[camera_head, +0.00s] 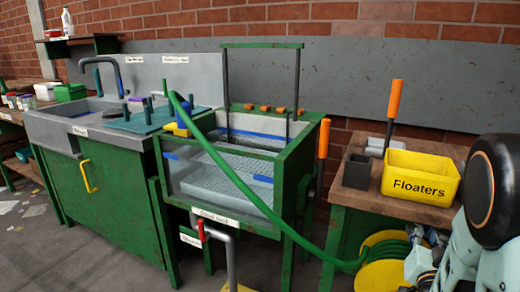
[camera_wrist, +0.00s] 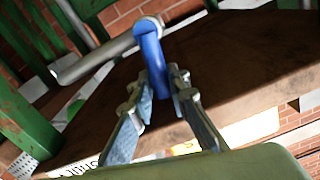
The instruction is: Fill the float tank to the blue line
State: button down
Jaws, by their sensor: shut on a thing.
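The float tank (camera_head: 290,172) is a green-framed box with clear walls in the middle of the head view. Blue strips (camera_head: 262,178) mark its walls, and a pale grid lies inside. I cannot tell the water level. A green hose (camera_head: 240,178) arches over the tank's left side and runs down to the right. A grey pipe with a red handle (camera_head: 201,232) stands below the tank front. In the wrist view, my gripper (camera_wrist: 163,84) is shut on a blue handle (camera_wrist: 151,55) attached to a grey pipe (camera_wrist: 100,58). This handle is not clear in the head view.
A yellow Floaters bin (camera_head: 419,178) and a dark cup (camera_head: 357,171) stand on the right bench. A yellow hose reel (camera_head: 385,275) is below. A sink cabinet (camera_head: 110,188) stands left of the tank. My arm fills the right edge.

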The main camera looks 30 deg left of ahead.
jog(key=shift+a, duration=0.1)
jog(key=shift+a+n, duration=0.35)
jog(key=shift+n, duration=0.4)
jog(key=shift+a+n, duration=0.3)
jog(key=shift+n, duration=0.45)
jog(key=c, duration=1.6)
grip_release()
jog(key=s+p, duration=0.4)
jog(key=p, duration=0.1)
jog(key=s+p, duration=0.1)
jog(key=p, duration=0.1)
jog(key=shift+s+r, duration=0.25)
jog(key=shift+s, duration=0.15)
jog(key=shift+s+p, duration=0.1)
jog(key=shift+p, duration=0.45)
